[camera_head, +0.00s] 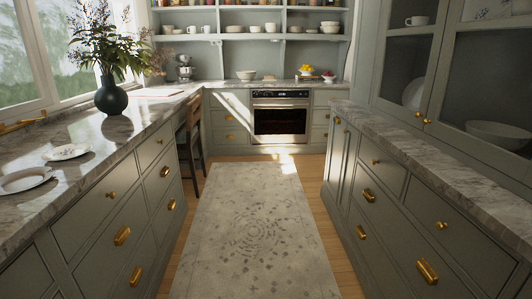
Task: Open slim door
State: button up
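Two narrow grey-green door panels stand side by side at the far end of the right-hand lower cabinet. The farther slim door (336,150) and the nearer slim door (348,168) both look shut. A small brass knob (337,120) shows near the top of these panels. I cannot tell which panel the task means. They are seen at a steep angle, so their fronts are strongly foreshortened. My gripper is not in view.
A pale patterned rug (255,225) covers the clear aisle between the left counter (110,150) and the right counter (440,160). An oven (280,117) is at the far end. A chair (193,135) stands at the left. Brass handles project from drawers on both sides.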

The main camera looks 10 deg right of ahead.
aim_at(352, 134)
jog(key=i, duration=3.7)
jog(key=i+z, duration=0.15)
jog(key=i, duration=0.35)
jog(key=i+j+z, duration=0.1)
jog(key=i, duration=0.4)
